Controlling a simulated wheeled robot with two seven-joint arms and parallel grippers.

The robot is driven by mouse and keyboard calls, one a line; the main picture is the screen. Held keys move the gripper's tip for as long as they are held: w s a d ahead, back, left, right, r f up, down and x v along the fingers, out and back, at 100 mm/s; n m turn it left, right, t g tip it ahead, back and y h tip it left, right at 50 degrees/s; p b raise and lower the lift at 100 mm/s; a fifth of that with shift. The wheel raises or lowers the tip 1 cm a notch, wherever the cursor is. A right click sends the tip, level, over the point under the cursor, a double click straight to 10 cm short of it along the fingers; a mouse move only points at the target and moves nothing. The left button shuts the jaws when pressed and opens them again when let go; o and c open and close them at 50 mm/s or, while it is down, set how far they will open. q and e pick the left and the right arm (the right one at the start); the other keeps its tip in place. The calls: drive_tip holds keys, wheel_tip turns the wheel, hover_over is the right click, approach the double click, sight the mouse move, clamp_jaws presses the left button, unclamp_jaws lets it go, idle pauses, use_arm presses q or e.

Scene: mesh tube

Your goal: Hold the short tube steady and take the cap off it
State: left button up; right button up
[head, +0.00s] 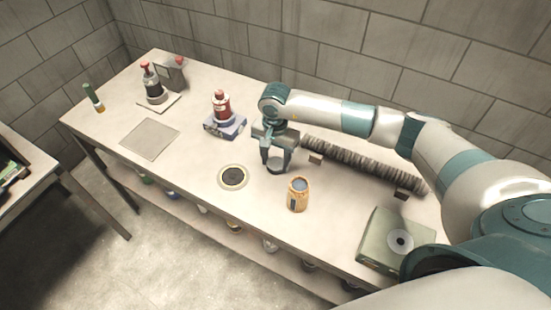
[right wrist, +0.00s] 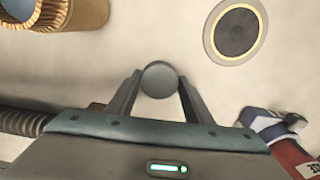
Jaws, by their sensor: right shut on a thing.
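My right gripper (head: 277,163) points down over the middle of the table. It is shut on a small round grey piece that looks like a cap (right wrist: 159,80), held between the fingertips in the right wrist view. Whether anything is beneath this piece is hidden. A short orange-brown tube-like container (head: 298,196) stands upright to the right of and nearer than the gripper, apart from it. Its top looks open in the head view, and its ribbed side shows at the upper left of the right wrist view (right wrist: 80,14). My left gripper is not in view.
A green-grey box (head: 381,240) stands at right. The left front holds a flat plate (head: 150,139).

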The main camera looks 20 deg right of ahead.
drive_tip(key=shift+f, duration=0.15)
drive_tip(key=shift+f, duration=0.15)
drive_tip(key=o, duration=1.2)
